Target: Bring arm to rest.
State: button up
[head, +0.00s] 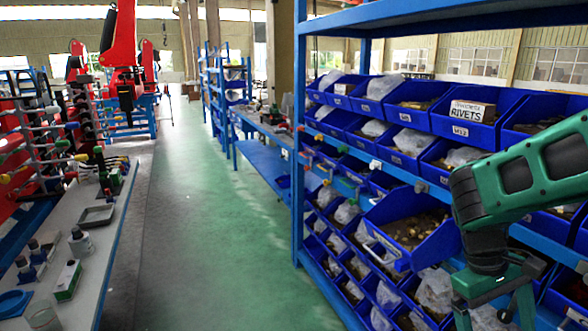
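My green arm reaches in from the right edge in the head view. My gripper (495,314) hangs at the lower right in front of the blue shelf rack (300,130). Its two green fingers point down and stand apart. A clear plastic bag in a bin shows behind them, and I see nothing clearly held. Just left of the gripper, a large blue bin (425,252) with small parts in it juts out from the rack. A gap shows between this bin and the fingers. My arm hides part of the bins behind it.
Several blue bins fill the rack, one with a box marked RIVETS (472,111). A workbench (92,240) with tools and a tray (97,215) runs along the left. A red machine (123,50) stands farther back. The green floor aisle (225,240) between them is clear.

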jog(key=s+d+r+m+t+y, duration=0.1)
jog(key=s+r+m+t+y, duration=0.2)
jog(key=s+m, duration=0.5)
jog(key=shift+s+r+t, duration=0.15)
jog(key=shift+r+t, duration=0.15)
jog(key=shift+r, duration=0.25)
jog(key=shift+c, duration=0.4)
